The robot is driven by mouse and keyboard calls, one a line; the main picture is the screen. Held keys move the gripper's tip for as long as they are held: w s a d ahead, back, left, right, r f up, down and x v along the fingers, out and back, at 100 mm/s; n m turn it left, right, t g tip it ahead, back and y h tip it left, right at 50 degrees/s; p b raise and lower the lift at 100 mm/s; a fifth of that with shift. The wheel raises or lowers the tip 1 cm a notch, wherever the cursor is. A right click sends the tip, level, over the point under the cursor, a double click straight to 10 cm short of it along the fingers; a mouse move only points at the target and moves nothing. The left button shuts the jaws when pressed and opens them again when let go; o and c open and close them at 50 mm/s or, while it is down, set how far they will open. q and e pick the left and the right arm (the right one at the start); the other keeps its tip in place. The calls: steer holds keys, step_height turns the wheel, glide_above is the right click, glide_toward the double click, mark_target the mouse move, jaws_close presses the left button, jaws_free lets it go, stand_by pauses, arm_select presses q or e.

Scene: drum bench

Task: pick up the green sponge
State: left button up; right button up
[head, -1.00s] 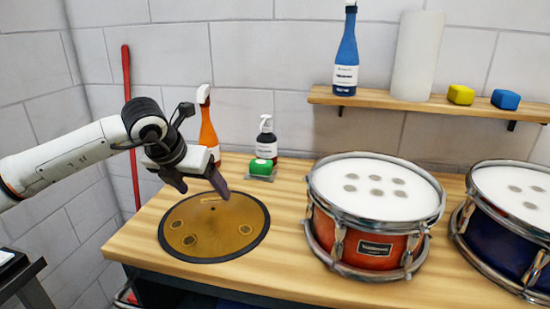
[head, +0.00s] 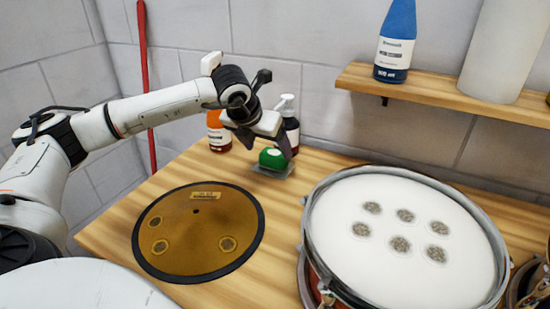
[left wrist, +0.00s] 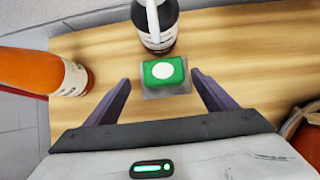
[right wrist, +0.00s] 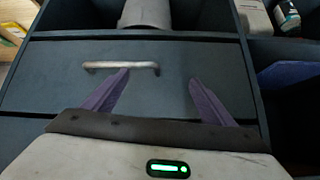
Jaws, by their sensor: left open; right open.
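The green sponge (head: 273,158) has a white round mark and sits on a small grey tray (head: 272,170) near the back of the bench. In the left wrist view the sponge (left wrist: 164,72) lies ahead of the fingertips, roughly centred between them. My left gripper (left wrist: 159,84) is open and empty, with one finger on each side of the sponge's line. In the head view the left gripper (head: 270,145) is just above and behind the sponge, partly covering the bottles. My right gripper (right wrist: 158,76) is open and empty in front of a dark drawer with a metal handle (right wrist: 121,66).
A dark pump bottle (left wrist: 157,25) stands right behind the sponge. An orange bottle (left wrist: 38,70) stands to its left. A brown practice pad (head: 200,230) lies in front, and a drum (head: 400,240) is to the right. A shelf (head: 450,98) holds a blue bottle (head: 396,40).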

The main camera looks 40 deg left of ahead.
mark_target(274, 153)
arm_select(q)
steer(key=x, duration=0.3)
steer(key=p+x, duration=0.1)
steer(key=x, duration=0.1)
steer(key=shift+w+d+r, duration=0.1)
steer(key=shift+w+d, duration=0.15)
steer(key=shift+w, duration=0.05)
steer(key=c, duration=1)
steer(key=shift+r, duration=0.1)
